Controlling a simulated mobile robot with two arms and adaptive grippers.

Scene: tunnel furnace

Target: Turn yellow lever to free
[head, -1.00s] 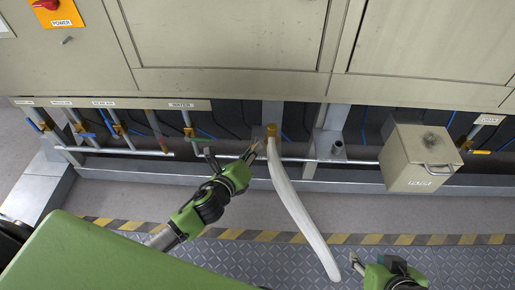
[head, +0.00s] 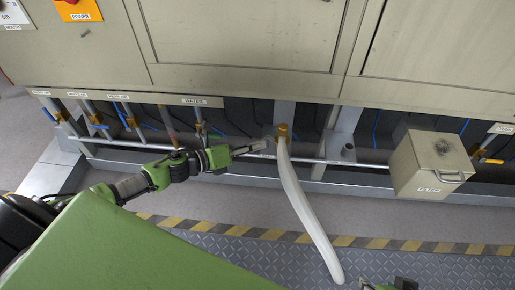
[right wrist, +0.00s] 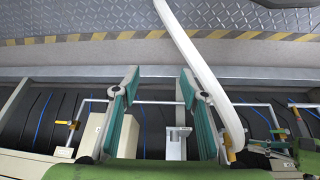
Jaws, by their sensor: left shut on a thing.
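A yellow lever (head: 491,161) shows on a brass valve at the far right, beyond the filter box; it also shows at the left of the right wrist view (right wrist: 71,123). My left gripper (head: 266,144) is at the brass coupling (head: 284,133) atop the white hose (head: 305,203), far left of that lever. Its fingers are shut on a small part beside the coupling; the fingers hide the part. My right gripper (right wrist: 160,95) is open and empty, its teal fingers wide apart. In the head view it is mostly cut off at the bottom edge.
A beige filter box (head: 428,163) stands left of the yellow lever. Several blue-handled valves (head: 97,125) line the left under the furnace panels. A horizontal pipe (head: 345,163) runs along the base. Striped floor tape (head: 400,244) crosses the floor.

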